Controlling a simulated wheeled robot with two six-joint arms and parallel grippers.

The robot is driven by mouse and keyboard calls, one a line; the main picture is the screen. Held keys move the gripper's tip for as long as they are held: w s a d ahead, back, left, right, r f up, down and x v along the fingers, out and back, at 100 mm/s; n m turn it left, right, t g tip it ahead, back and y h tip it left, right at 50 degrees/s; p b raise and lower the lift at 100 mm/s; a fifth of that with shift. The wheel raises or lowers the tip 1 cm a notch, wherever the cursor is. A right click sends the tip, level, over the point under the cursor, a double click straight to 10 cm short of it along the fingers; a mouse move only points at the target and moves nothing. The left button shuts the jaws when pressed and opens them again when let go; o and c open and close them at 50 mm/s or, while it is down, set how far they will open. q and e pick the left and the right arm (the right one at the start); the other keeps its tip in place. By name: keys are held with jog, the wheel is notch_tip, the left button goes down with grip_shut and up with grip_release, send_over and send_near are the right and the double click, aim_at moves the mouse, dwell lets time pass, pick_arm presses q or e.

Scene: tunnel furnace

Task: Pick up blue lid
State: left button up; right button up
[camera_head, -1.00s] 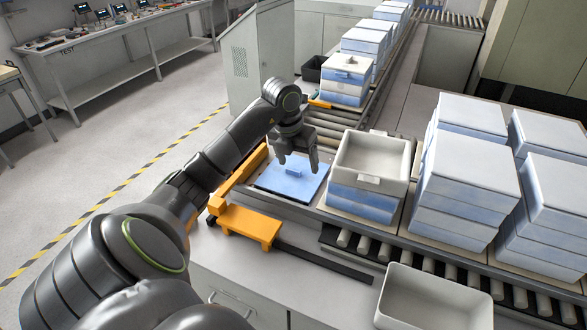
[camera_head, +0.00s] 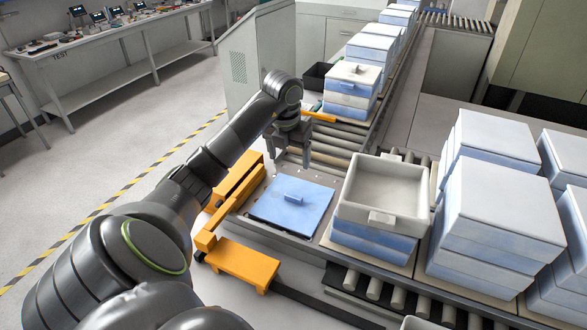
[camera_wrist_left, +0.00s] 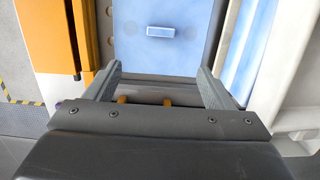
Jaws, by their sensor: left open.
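The blue lid (camera_head: 291,205) lies flat on the grey work surface between the orange fixture and a stack of boxes. A small raised handle (camera_head: 293,197) stands on its middle. My left gripper (camera_head: 292,160) is open and empty, behind the lid's far edge in the head view. In the left wrist view, the lid (camera_wrist_left: 165,55) and its handle (camera_wrist_left: 160,31) show at the top, beyond the open fingers (camera_wrist_left: 160,82). My right gripper is not in view.
An orange fixture (camera_head: 240,262) borders the lid on the left and front. An open white box (camera_head: 385,188) tops a blue stack close on the right. More box stacks (camera_head: 495,215) stand further right. Rollers (camera_head: 333,140) run behind.

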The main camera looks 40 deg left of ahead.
pick_arm(q)
notch_tip(320, 180, down, 3)
jog(key=b, duration=0.9)
send_over(293, 195)
jog(key=s, duration=0.1)
jog(key=f, duration=0.7)
jog(key=shift+s+d, duration=0.1)
jog(key=shift+d, duration=0.1)
jog(key=shift+f+b, duration=0.2)
jog(key=shift+b, duration=0.1)
jog(key=shift+f+b, duration=0.3)
jog(key=shift+b, duration=0.05)
jog(key=shift+f+b, duration=0.35)
jog(key=shift+w+f+b, duration=0.15)
jog(key=shift+f+b, duration=0.3)
jog(key=shift+f, duration=0.05)
jog(key=shift+w+f+b, duration=0.15)
jog(key=shift+f+b, duration=0.25)
jog(key=shift+f, duration=0.1)
jog(key=shift+w+f+p, duration=0.2)
jog(key=shift+f+p, duration=0.35)
jog(key=shift+f, duration=0.35)
jog(key=c, duration=1.4)
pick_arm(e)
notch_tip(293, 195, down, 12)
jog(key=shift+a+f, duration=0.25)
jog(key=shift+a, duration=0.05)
pick_arm(q)
jog(key=shift+a+r, duration=0.1)
jog(key=shift+c, duration=0.2)
